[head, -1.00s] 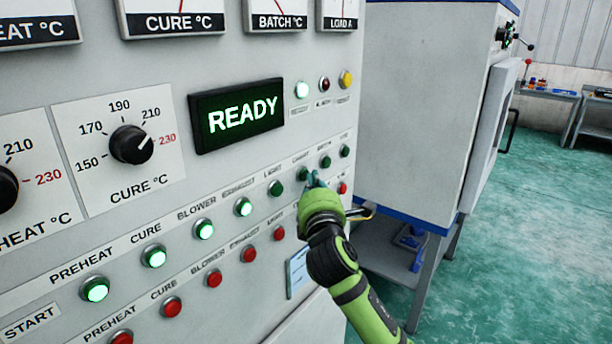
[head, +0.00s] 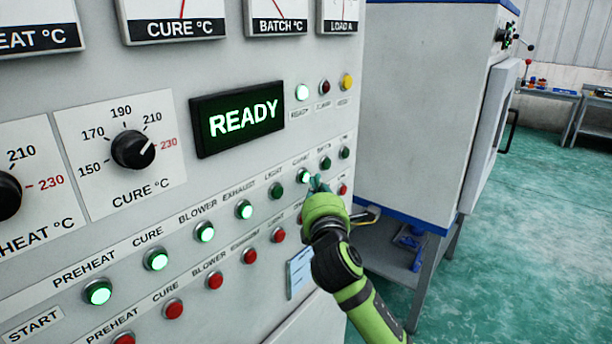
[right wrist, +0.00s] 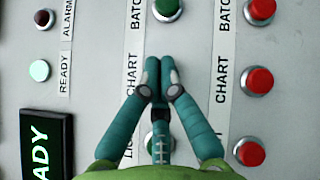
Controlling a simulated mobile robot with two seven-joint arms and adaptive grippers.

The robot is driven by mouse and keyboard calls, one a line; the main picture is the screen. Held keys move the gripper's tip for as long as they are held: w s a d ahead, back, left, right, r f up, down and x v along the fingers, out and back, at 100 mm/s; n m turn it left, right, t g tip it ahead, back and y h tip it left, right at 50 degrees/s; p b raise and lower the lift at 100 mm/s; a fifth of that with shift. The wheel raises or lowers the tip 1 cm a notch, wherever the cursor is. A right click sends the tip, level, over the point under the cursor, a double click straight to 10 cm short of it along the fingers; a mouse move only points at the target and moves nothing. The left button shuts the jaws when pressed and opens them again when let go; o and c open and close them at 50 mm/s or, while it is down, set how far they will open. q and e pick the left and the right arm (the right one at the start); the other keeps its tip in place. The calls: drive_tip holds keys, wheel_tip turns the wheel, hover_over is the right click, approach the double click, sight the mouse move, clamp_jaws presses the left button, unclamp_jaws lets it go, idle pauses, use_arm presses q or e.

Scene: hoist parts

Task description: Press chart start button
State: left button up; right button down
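The chart start button (head: 304,177) is in the upper green row of the panel in the head view, and it glows bright green. My right gripper (head: 316,184) is just beside it on the right, with its fingertips close to the panel. I cannot tell if they touch the button. In the right wrist view my right gripper (right wrist: 153,66) has its fingers together, with nothing seen between them. They lie by the CHART label (right wrist: 133,72) and hide the chart start button there. My left gripper is not in view.
The batch start button (right wrist: 167,8) is unlit, as is the light start button (head: 276,190). Preheat, cure, blower and exhaust start buttons glow. Red stop buttons (head: 249,256) run below. The display (head: 237,118) reads READY. A grey cabinet (head: 430,100) stands right of the panel.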

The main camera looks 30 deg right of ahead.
drive_tip(key=shift+s+d, duration=0.15)
drive_tip(key=shift+s, duration=0.15)
drive_tip(key=s, duration=0.1)
drive_tip(key=s+d+p, duration=0.1)
drive_tip(key=s, duration=0.2)
drive_tip(key=shift+s+d+p, duration=0.2)
drive_tip(key=shift+d+p, duration=0.1)
drive_tip(key=shift+d, duration=0.1)
idle(0.6)
